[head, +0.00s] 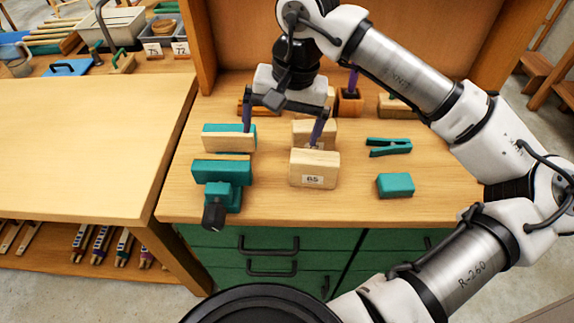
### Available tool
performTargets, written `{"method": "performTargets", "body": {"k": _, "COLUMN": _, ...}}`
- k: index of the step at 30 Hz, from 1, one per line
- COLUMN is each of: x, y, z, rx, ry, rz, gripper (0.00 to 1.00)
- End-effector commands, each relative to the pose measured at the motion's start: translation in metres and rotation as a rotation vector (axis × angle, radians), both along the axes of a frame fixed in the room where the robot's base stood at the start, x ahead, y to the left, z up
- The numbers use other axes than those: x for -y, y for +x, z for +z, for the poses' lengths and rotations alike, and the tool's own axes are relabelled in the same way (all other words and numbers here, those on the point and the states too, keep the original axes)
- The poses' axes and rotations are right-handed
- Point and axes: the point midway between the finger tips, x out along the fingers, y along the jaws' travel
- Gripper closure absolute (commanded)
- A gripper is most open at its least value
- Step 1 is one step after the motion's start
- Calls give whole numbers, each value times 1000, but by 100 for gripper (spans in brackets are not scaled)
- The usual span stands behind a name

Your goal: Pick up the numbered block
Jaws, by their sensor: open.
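The numbered block (314,168) is a pale wooden block with a white label that seems to read 65. It stands on the workbench, right of a teal vise. My gripper (282,138) is open, with purple fingers spread wide and pointing down. Its right finger is just behind the numbered block in the picture, in front of another wooden block (301,127). Its left finger is by the vise's rear jaw. Nothing shows between the fingers. I cannot tell whether the right finger touches either block.
The teal vise (222,172) with a black handle sits at the bench's front left. A teal clamp-like piece (388,147) and a teal block (396,185) lie to the right. Wooden holders stand behind. The lower table (90,130) at left has a broad clear top.

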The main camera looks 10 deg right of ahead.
Motion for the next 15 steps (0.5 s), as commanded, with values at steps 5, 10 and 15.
{"method": "performTargets", "body": {"k": 5, "x": 62, "y": -14, "z": -6, "rx": -37, "ry": -150, "rz": -35, "gripper": 0}}
{"method": "performTargets", "body": {"k": 10, "x": 71, "y": -17, "z": -21, "rx": -48, "ry": -170, "rz": -36, "gripper": 0}}
{"method": "performTargets", "body": {"k": 15, "x": 70, "y": -17, "z": -54, "rx": -48, "ry": -167, "rz": -36, "gripper": 0}}
